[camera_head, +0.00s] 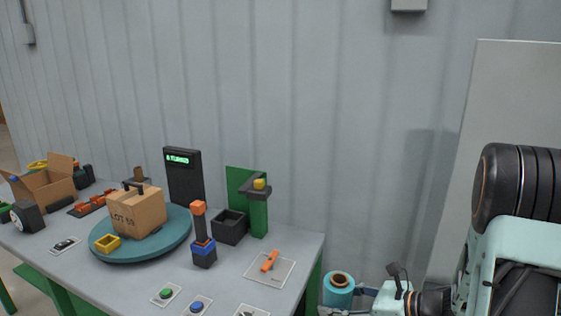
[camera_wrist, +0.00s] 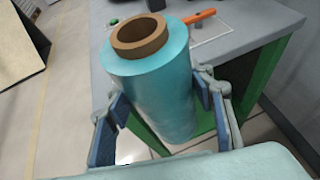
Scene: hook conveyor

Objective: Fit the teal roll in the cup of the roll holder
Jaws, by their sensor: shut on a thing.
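The teal roll (camera_head: 340,292) with a brown core is off the right end of the table in the head view, upright and apart from the tabletop. In the wrist view the teal roll (camera_wrist: 150,85) stands between the blue pads of my gripper (camera_wrist: 163,112). My gripper is shut on the roll's sides, with the open core end clear above the pads. In the head view my gripper (camera_head: 366,291) reaches the roll from the right. No round cup for the roll can be made out for certain; I cannot tell which thing is the roll holder.
On the table (camera_head: 228,274) are a teal turntable (camera_head: 170,240) with a carton (camera_head: 137,212), a dark open box (camera_head: 231,227), a green stand (camera_head: 259,217), an orange-topped post (camera_head: 198,225) and an orange tool (camera_head: 270,261). A grey wall stands behind.

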